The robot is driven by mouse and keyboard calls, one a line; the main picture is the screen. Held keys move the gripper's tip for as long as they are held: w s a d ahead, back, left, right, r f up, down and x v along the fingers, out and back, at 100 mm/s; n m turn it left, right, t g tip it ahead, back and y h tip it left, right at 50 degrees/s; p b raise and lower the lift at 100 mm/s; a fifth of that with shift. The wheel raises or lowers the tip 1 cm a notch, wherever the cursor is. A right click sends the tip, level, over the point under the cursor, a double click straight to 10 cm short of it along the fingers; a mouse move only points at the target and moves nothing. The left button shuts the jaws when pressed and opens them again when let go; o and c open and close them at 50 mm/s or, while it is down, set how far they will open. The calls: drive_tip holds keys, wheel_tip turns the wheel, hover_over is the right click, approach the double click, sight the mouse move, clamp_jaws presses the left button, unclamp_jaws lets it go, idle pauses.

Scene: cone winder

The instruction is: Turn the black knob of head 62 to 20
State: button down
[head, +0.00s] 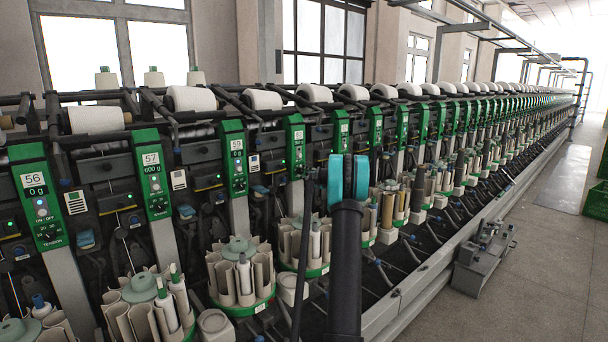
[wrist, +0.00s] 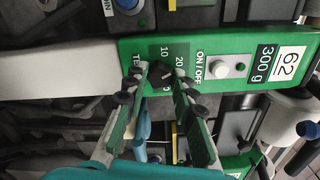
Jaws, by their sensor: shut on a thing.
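The green panel of head 62 (wrist: 135,50) lies across the wrist view, turned sideways, with its 62 label (wrist: 289,66) at the right. The black knob (wrist: 158,71) is at the panel's lower edge in this view, beside the printed 10 and 20. My gripper (wrist: 166,77) is shut on the knob, one finger on each side. The fingers cover part of the knob and its scale, so I cannot tell where its pointer stands.
A white button (wrist: 218,70) and a green light (wrist: 241,68) sit on the panel near the 300 g display (wrist: 266,63). In the head view, similar panels such as head 59 (head: 237,155) line the machine. The floor aisle (head: 540,240) at right is free beside a grey floor unit (head: 484,262).

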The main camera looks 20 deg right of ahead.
drive_tip(key=c, duration=1.3)
unclamp_jaws()
drive_tip(key=shift+o, duration=0.2)
drive_tip(key=v, duration=1.2)
